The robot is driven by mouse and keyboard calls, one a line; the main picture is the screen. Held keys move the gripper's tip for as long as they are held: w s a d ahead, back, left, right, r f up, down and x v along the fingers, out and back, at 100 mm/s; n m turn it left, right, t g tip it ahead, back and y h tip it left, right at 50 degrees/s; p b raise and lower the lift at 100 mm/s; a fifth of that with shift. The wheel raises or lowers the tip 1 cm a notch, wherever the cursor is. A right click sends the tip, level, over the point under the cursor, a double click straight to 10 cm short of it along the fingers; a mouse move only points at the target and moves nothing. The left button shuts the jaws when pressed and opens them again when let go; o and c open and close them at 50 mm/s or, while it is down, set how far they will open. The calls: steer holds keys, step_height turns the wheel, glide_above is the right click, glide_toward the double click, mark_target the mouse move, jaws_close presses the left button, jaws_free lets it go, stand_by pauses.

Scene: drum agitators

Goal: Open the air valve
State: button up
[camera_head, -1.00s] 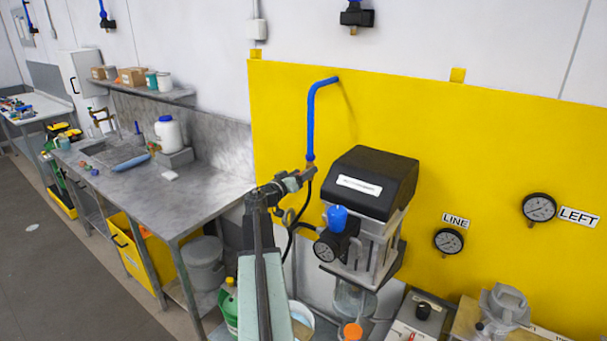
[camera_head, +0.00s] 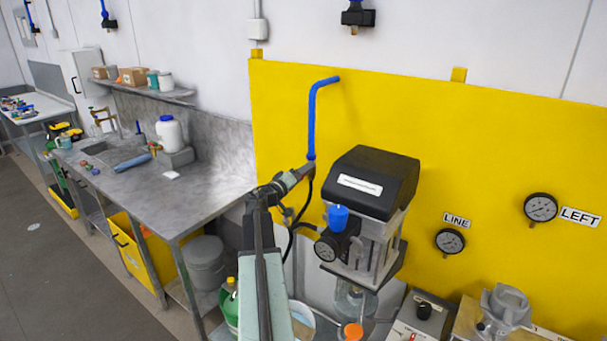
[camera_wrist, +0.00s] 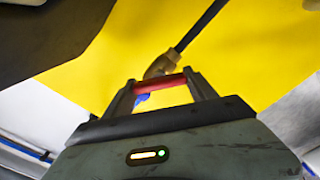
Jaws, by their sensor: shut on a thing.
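The air valve is a brass body (camera_wrist: 161,66) with a red handle (camera_wrist: 165,81) in the wrist view. The red handle lies crosswise between the fingertips of my gripper (camera_wrist: 158,90), which is shut on it. A dark hose (camera_wrist: 197,26) runs from the brass body to the upper right. A bit of blue (camera_wrist: 142,98) shows behind the handle between the fingers. In the head view, my gripper (camera_head: 308,170) is at the lower end of the blue pipe (camera_head: 311,125) on the yellow panel. There my gripper largely hides the valve and handle.
A black-topped agitator motor (camera_head: 375,180) with a blue knob (camera_head: 337,216) and a gauge stands just right of my gripper. LINE (camera_head: 450,241) and LEFT (camera_head: 541,207) gauges are on the yellow panel. A steel bench (camera_head: 200,185) stands at left.

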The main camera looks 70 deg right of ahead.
steer(key=shift+f, duration=0.1)
steer(key=o, duration=1.4)
steer(key=shift+c, duration=0.2)
steer(key=v, duration=0.8)
steer(key=shift+n, duration=0.3)
steer(key=c, duration=0.7)
steer(key=shift+n, duration=0.9)
steer(key=c, duration=0.5)
steer(key=shift+s+d+n, duration=0.3)
steer(key=shift+d+n, duration=0.7)
steer(key=shift+n, duration=1.6)
steer(key=shift+s+d+n, duration=0.35)
steer(key=shift+d+n, duration=0.65)
steer(key=shift+n, duration=1.6)
steer(key=shift+s+d+n, duration=0.3)
steer(key=shift+d+n, duration=0.65)
steer(key=shift+n, duration=1.65)
